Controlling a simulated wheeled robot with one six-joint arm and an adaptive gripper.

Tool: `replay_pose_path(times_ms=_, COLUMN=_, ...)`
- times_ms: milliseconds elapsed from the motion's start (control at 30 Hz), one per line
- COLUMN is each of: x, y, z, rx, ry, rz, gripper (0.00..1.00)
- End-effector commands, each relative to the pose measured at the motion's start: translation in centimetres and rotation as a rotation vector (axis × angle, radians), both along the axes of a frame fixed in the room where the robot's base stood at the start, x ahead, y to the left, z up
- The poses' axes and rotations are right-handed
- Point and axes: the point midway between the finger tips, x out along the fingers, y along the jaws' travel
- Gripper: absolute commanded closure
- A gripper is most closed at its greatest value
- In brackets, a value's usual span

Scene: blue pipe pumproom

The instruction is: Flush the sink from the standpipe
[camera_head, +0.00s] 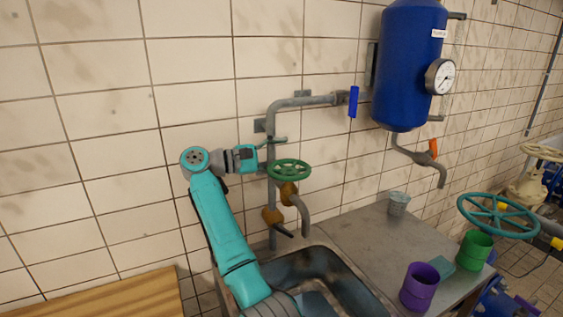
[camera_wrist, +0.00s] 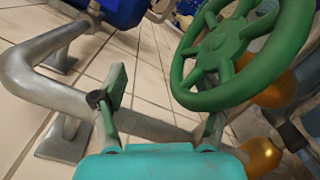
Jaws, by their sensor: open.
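The grey standpipe (camera_head: 271,206) runs up the tiled wall and bends right at the top. A green handwheel (camera_head: 289,169) sits on a brass valve (camera_head: 288,192) with a grey down-turned spout (camera_head: 304,216) above the sink (camera_head: 299,258). My gripper (camera_head: 270,153) is open and empty at the standpipe, just left of the handwheel. In the wrist view, the fingers of my gripper (camera_wrist: 160,113) are apart, with the pipe running behind them. The handwheel (camera_wrist: 229,59) is close to the right finger; I cannot tell whether they touch.
A blue lever (camera_head: 353,101) is on the upper pipe. A blue tank (camera_head: 408,65) with a gauge (camera_head: 440,77) hangs at right. The counter (camera_head: 362,240) holds a grey cup (camera_head: 398,203), purple cup (camera_head: 419,287) and green cup (camera_head: 474,250). A teal wheel (camera_head: 498,215) stands at far right.

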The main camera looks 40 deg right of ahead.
Motion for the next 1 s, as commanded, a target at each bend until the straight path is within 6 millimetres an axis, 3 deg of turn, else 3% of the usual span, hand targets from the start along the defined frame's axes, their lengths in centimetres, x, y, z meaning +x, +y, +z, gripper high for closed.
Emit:
replay_pose_path(times_ms=33, x=-0.3, y=0.5, z=3.7, rx=-0.029, ry=-0.031, rz=-0.002, gripper=0.52)
replay_pose_path(times_ms=100, x=-0.2, y=0.5, z=5.0, rx=-0.029, ry=-0.028, rz=0.001, gripper=0.51)
replay_pose_path(times_ms=300, x=-0.2, y=0.6, z=7.8, rx=-0.030, ry=-0.027, rz=0.003, gripper=0.51)
replay_pose_path(times_ms=533, x=-0.1, y=0.7, z=8.9, rx=-0.030, ry=-0.026, rz=0.005, gripper=0.51)
replay_pose_path(times_ms=733, x=-0.1, y=0.7, z=9.0, rx=-0.030, ry=-0.025, rz=0.005, gripper=0.51)
replay_pose_path(times_ms=767, x=0.2, y=0.5, z=0.9, rx=0.006, ry=0.034, rz=0.005, gripper=0.52)
replay_pose_path(times_ms=833, x=0.2, y=0.6, z=0.9, rx=0.005, ry=0.034, rz=0.005, gripper=0.58)
replay_pose_path(times_ms=1000, x=0.5, y=1.3, z=0.9, rx=0.006, ry=0.033, rz=0.004, gripper=0.59)
